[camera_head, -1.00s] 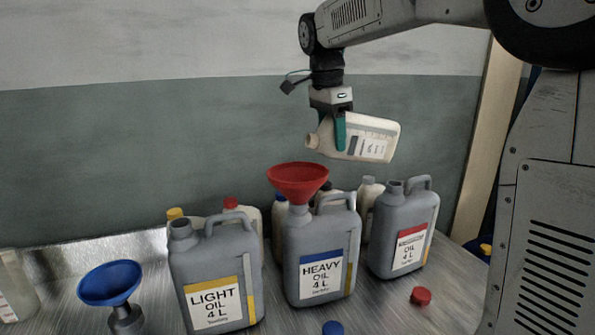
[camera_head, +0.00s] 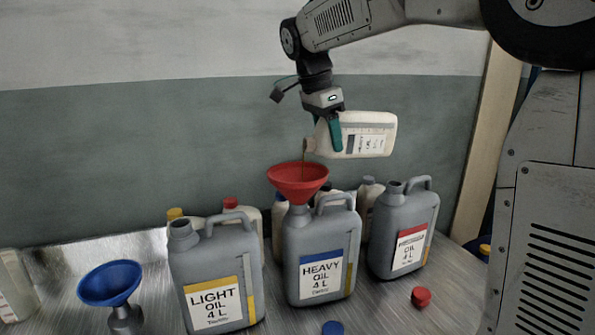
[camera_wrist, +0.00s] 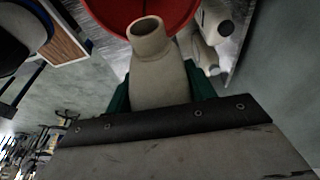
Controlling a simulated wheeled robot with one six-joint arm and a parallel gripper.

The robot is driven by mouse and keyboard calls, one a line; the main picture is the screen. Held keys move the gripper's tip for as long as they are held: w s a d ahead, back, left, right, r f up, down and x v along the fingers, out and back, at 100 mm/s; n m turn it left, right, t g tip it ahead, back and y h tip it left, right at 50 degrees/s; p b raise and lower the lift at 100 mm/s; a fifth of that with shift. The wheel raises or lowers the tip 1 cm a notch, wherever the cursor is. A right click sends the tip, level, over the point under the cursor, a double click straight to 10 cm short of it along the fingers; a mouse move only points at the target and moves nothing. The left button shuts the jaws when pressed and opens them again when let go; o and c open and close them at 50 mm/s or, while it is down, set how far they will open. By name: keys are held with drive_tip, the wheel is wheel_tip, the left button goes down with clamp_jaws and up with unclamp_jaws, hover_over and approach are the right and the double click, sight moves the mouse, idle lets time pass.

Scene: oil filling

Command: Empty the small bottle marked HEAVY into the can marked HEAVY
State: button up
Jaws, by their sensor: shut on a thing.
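My gripper (camera_head: 333,133) is shut on a small cream bottle (camera_head: 368,141), whose label appears to read HEAVY OIL. The bottle lies nearly on its side, with its open neck pointing left above the red funnel (camera_head: 298,178). A thin dark stream seems to run from the neck down into the funnel. The funnel stands in the mouth of the grey can marked HEAVY OIL 4 L (camera_head: 321,262). In the wrist view the bottle's neck (camera_wrist: 148,38) shows uncapped in front of the red funnel (camera_wrist: 150,8); the gripper's fingers are partly hidden.
The grey LIGHT OIL can (camera_head: 213,275) stands left and a red-labelled grey can (camera_head: 404,230) right. A blue funnel (camera_head: 110,283) stands at the left. A red cap (camera_head: 421,297) and a blue cap (camera_head: 335,328) lie in front. Several small bottles stand behind the cans.

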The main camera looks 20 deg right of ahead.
drive_tip(key=shift+a+f+h, duration=0.2)
drive_tip(key=shift+f+h, duration=0.05)
drive_tip(key=shift+h, duration=0.35)
drive_tip(key=shift+a+f+h, duration=0.2)
drive_tip(key=shift+h, duration=0.4)
idle(1.1)
drive_tip(key=shift+a+r+h+b, duration=0.15)
drive_tip(key=shift+a+r+h, duration=0.25)
drive_tip(key=shift+h, duration=0.5)
drive_tip(key=shift+a+r+h+b, duration=0.15)
drive_tip(key=shift+a+r+h, duration=0.15)
drive_tip(key=shift+h, duration=0.6)
idle(2.7)
